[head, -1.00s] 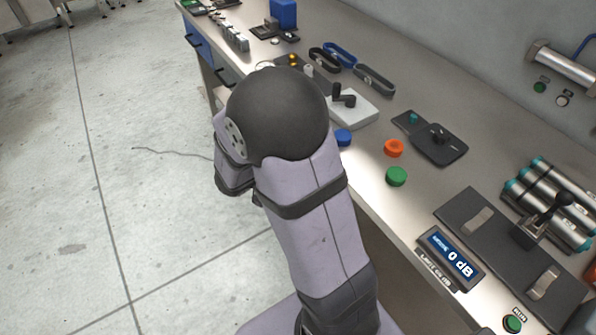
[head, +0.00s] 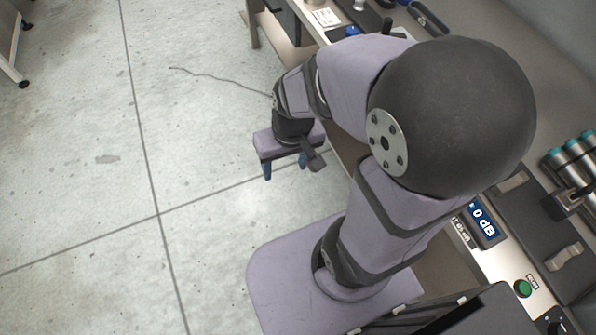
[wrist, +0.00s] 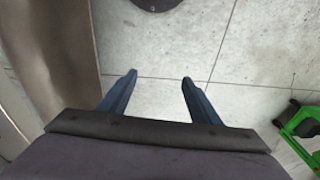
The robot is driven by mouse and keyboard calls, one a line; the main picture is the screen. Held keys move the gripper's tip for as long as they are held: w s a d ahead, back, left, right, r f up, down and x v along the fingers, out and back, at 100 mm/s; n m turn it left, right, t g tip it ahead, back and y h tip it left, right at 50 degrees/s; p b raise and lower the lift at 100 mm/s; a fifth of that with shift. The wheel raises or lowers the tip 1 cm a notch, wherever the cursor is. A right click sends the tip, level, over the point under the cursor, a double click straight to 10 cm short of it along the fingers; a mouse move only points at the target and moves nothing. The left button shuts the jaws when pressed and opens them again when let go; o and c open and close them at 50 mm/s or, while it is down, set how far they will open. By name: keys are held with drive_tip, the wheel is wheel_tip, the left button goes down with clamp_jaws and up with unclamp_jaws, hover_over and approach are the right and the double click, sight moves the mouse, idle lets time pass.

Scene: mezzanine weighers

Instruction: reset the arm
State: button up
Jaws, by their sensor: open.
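My gripper (head: 284,170) hangs over the grey floor, left of the workbench's front edge in the head view. Its two blue fingers point down.
A thin cable (head: 215,77) lies on the floor. A green object (wrist: 300,125) shows in the wrist view.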

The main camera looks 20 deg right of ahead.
drive_tip(key=s, duration=0.1)
drive_tip(key=s+d, duration=0.1)
drive_tip(key=s+g, duration=0.1)
drive_tip(key=shift+s+d+r+n+h, duration=0.1)
drive_tip(key=shift+s+d+n+h, duration=0.1)
drive_tip(key=shift+d+n+h, duration=0.15)
wheel_tip(320, 180, up, 7)
drive_tip(key=p, duration=0.7)
wheel_tip(320, 180, down, 34)
drive_tip(key=b, duration=3.4)
drive_tip(key=shift+f, duration=0.2)
